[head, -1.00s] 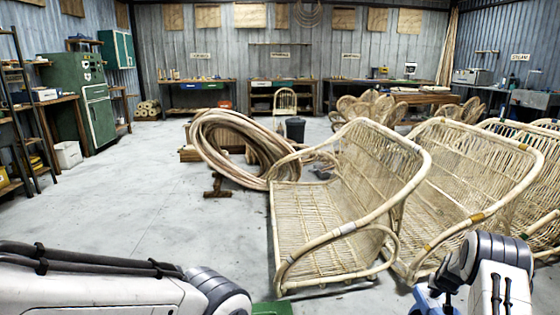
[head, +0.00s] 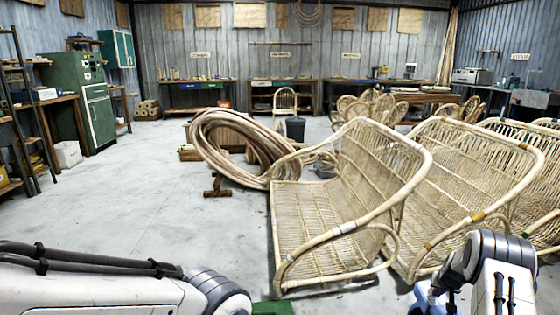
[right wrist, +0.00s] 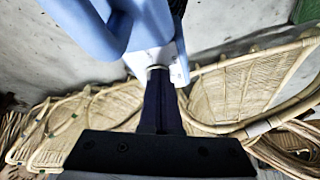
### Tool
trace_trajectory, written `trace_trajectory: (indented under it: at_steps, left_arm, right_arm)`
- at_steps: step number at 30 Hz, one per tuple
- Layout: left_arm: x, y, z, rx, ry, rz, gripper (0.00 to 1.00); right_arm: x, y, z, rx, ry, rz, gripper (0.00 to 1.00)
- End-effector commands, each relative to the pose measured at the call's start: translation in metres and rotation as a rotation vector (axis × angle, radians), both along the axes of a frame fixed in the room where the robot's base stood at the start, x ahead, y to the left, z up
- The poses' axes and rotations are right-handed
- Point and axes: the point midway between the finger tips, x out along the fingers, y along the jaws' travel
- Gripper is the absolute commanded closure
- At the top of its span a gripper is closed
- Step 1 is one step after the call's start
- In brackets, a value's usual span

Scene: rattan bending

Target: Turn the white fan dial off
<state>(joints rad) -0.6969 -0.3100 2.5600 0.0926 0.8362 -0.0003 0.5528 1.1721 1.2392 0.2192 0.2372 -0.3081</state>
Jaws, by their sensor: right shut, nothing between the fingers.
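In the right wrist view, my right gripper (right wrist: 158,82) is shut, its narrow dark fingers pressed together and empty. Their tips overlap a small pale round part, which may be the dial, beside a white plate (right wrist: 179,70) on a rounded light blue body (right wrist: 148,25). I cannot tell for sure whether this body is the fan, or whether the tips touch it. Light blue also shows at the bottom of the head view (head: 422,297), beside my right arm. No fan can be clearly made out in the head view. My left gripper is not visible.
Rattan seats (head: 330,215) stand close in front, on the middle and right. A green cabinet (head: 97,105) stands at the left. The concrete floor (head: 130,200) at left is clear.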

Motion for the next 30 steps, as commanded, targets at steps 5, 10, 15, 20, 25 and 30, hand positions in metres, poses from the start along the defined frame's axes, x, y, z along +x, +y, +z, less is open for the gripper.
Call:
trace_trajectory:
  at_steps: [5,10,15,20,25,30]
  left_arm:
    - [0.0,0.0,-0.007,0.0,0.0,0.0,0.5]
    - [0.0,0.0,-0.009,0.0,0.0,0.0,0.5]
    - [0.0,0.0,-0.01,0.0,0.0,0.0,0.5]
    - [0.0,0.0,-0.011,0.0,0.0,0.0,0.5]
    - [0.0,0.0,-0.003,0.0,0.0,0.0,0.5]
    - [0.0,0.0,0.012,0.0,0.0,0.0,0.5]
  right_arm:
    - [-0.002,-0.005,-0.001,-0.002,-0.003,-0.001,1.0]
    - [-0.003,-0.008,0.0,0.0,-0.001,-0.002,1.0]
    - [-0.006,-0.007,0.0,0.0,-0.001,-0.001,1.0]
    - [-0.011,-0.006,0.0,0.001,0.0,-0.002,1.0]
    - [-0.011,-0.006,0.011,0.0,0.0,-0.001,1.0]
    - [-0.011,-0.006,0.032,0.0,-0.001,0.0,1.0]
